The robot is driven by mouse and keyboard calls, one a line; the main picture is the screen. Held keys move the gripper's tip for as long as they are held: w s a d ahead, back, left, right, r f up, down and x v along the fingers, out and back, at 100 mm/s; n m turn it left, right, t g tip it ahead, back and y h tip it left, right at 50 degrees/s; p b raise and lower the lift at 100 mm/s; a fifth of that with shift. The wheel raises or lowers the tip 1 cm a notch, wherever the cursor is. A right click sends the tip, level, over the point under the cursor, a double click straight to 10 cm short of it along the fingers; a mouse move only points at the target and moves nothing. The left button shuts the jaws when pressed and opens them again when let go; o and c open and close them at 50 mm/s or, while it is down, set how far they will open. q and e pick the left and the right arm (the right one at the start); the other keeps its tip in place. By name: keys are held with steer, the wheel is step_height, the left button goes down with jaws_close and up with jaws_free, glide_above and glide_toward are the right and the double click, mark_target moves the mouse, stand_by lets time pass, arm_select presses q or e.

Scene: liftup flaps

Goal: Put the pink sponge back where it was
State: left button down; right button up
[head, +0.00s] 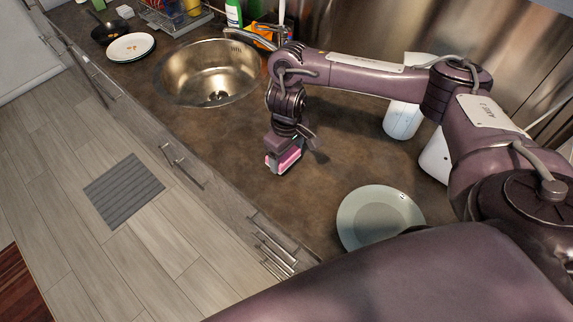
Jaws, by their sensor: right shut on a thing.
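The pink sponge (287,161) is between the fingers of my right gripper (283,158), low over the brown countertop, to the right of and nearer than the sink. The gripper points down and is shut on the sponge. I cannot tell whether the sponge touches the counter. My right arm reaches in from the right above the counter. My left gripper does not show.
A round steel sink (208,75) with a faucet (250,38) lies at the upper left. A pale plate (380,216) sits at the lower right. A white plate (130,47) and dark pan (108,31) are far left. Bare counter (225,135) surrounds the gripper.

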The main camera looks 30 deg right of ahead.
mark_target(287, 163)
step_height(287, 163, down, 4)
steer(key=shift+r+b, duration=0.2)
steer(key=shift+b, duration=0.55)
steer(key=shift+f, duration=0.25)
steer(key=o, duration=0.9)
steer(key=shift+f, duration=0.1)
step_height(287, 163, up, 11)
steer(key=p, duration=0.3)
steer(key=shift+p, duration=0.4)
steer(key=shift+r, duration=0.7)
